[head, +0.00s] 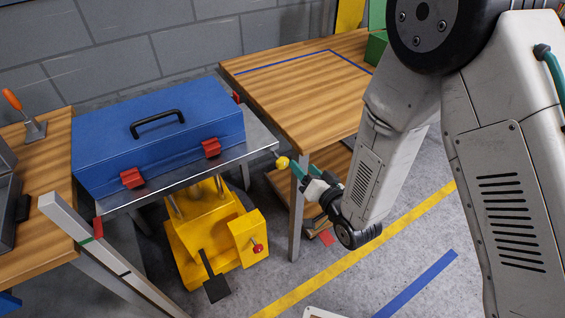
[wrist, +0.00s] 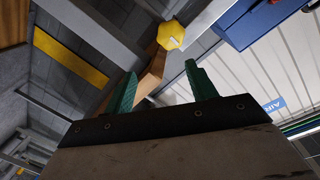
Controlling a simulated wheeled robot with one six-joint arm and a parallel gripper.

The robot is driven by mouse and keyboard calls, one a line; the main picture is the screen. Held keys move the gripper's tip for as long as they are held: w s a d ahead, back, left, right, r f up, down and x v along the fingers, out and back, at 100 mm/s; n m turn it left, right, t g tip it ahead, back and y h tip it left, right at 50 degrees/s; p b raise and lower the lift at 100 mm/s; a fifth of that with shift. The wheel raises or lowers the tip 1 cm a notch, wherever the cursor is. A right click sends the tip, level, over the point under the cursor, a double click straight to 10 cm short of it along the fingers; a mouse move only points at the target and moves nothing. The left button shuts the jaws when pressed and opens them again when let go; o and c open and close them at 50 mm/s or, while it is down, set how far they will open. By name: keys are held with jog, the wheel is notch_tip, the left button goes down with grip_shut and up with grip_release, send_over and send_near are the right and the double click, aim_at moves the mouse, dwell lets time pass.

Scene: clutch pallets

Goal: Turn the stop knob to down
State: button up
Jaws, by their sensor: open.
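A round yellow knob (head: 282,163), which looks like the stop knob, sits at the right edge of the grey metal platform (head: 258,139). In the wrist view the yellow knob (wrist: 171,35) appears faceted with a small pale mark, ahead of the fingertips and closer in line with the right one. My gripper (head: 301,172) is just right of the knob in the head view, its green fingers pointing towards it. The fingers are apart and empty in the wrist view (wrist: 160,72). I cannot tell whether they touch the knob.
A blue case (head: 150,130) with red latches lies on the platform. A wooden table (head: 300,90) stands close behind my gripper; another bench (head: 40,210) is at left. Grey floor is open at lower right.

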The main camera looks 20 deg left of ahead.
aim_at(285, 165)
jog(key=shift+y, duration=0.9)
jog(key=a, duration=0.2)
jog(key=w+a+f, duration=0.1)
jog(key=a, duration=0.1)
jog(key=w+a, duration=0.1)
jog(key=a, duration=0.2)
jog(key=shift+w+a+f, duration=0.1)
jog(key=shift+f, duration=0.25)
jog(key=c, duration=1)
